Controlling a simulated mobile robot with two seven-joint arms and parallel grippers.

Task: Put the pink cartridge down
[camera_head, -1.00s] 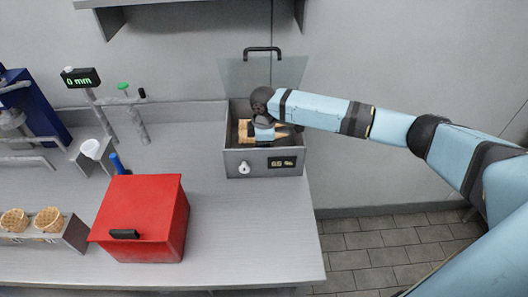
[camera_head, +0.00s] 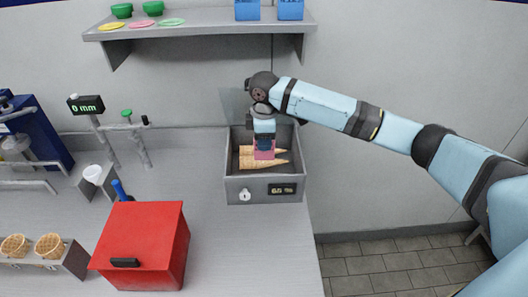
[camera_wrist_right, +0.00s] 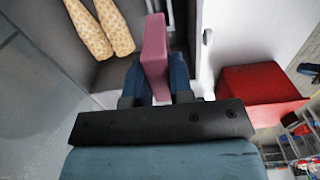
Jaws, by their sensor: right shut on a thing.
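The pink cartridge (camera_head: 265,154) is a small flat block. My right gripper (camera_head: 264,144) is shut on it, above the inside of the open grey box, pointing down. In the right wrist view the cartridge (camera_wrist_right: 155,55) stands out between the two dark blue fingers of the gripper (camera_wrist_right: 156,78). I cannot tell whether the cartridge touches the box floor. The grey box (camera_head: 240,190) has a dial and a display reading about 65 %. My left gripper is not in view.
Waffle cones (camera_head: 262,163) lie in the grey box beside the cartridge; they also show in the right wrist view (camera_wrist_right: 100,30). A red box (camera_head: 140,240) stands front left on the counter. A shelf (camera_head: 200,28) with bowls and discs hangs above.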

